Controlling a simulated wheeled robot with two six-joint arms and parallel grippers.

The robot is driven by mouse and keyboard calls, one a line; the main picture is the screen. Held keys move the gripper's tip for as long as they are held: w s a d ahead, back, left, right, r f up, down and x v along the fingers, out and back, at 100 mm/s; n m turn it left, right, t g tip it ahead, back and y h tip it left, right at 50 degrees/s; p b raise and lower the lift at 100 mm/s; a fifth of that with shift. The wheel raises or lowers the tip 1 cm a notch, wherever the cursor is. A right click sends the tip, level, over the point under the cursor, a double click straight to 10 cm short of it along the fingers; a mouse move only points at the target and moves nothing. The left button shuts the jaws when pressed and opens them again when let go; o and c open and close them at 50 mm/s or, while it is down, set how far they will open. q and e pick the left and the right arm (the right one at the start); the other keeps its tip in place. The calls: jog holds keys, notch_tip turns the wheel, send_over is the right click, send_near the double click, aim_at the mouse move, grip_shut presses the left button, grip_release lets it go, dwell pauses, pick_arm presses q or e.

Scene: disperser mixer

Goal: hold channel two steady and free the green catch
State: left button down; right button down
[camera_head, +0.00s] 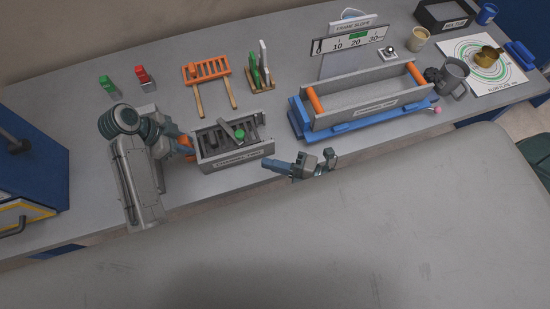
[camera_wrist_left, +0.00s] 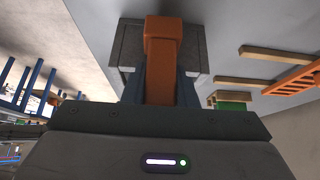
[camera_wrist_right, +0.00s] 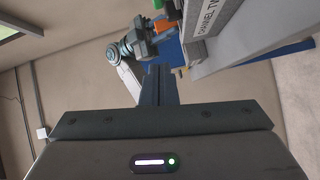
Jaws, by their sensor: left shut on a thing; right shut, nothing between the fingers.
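Channel two (camera_head: 236,160) is a small grey trough with a name label on its front and dark bars across its inside. The green catch (camera_head: 240,134) is a small green piece on the bar lying over its top. My left gripper (camera_head: 184,145) is shut on the orange handle (camera_wrist_left: 163,50) at the trough's left end. My right gripper (camera_head: 267,163) is shut and empty, in front of the trough's right end and apart from it. In the right wrist view its closed fingers (camera_wrist_right: 158,82) are below the labelled wall of channel two (camera_wrist_right: 222,30).
A larger trough with orange end handles (camera_head: 365,98) sits on a blue base (camera_head: 300,122) to the right. A grey surface (camera_head: 330,235) fills the foreground.

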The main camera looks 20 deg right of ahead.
aim_at(240, 138)
jog(key=w+a+f, duration=0.1)
jog(key=w+a, duration=0.3)
jog(key=w, duration=0.4)
jog(key=shift+a, duration=0.2)
jog(key=shift+w+d, duration=0.35)
jog(key=shift+d, duration=0.45)
